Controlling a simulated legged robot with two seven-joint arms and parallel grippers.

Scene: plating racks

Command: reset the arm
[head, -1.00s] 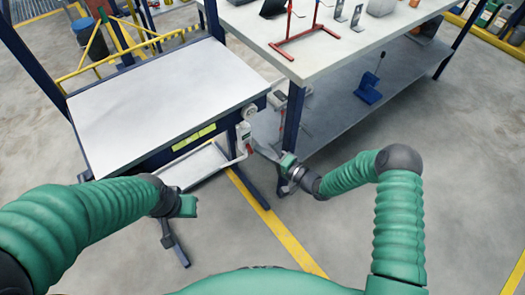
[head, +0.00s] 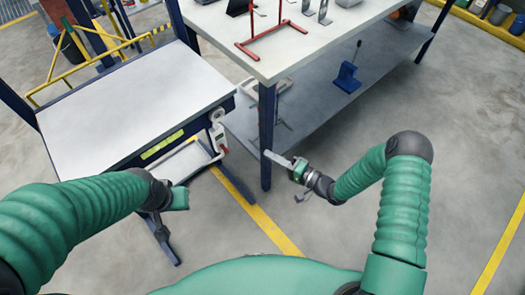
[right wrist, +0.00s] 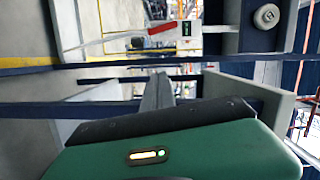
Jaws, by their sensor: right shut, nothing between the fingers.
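My right gripper (head: 270,156) is in front of the workbench's near leg in the head view, its grey fingers pointing left. The fingers are together and hold nothing; in the right wrist view the closed fingers (right wrist: 158,92) show beyond the green housing. My left arm comes in from the left in the head view. Its green wrist end (head: 180,198) hangs in front of the lower tray, and its fingers are hidden, so I cannot tell how they stand.
A white-topped table (head: 130,105) stands at the left, with a lower tray (head: 185,165) below. A workbench (head: 300,45) stands at the back, bearing a red stand (head: 270,40); a blue item (head: 347,78) is on its lower shelf (head: 320,110). The floor (head: 470,130) at right is clear.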

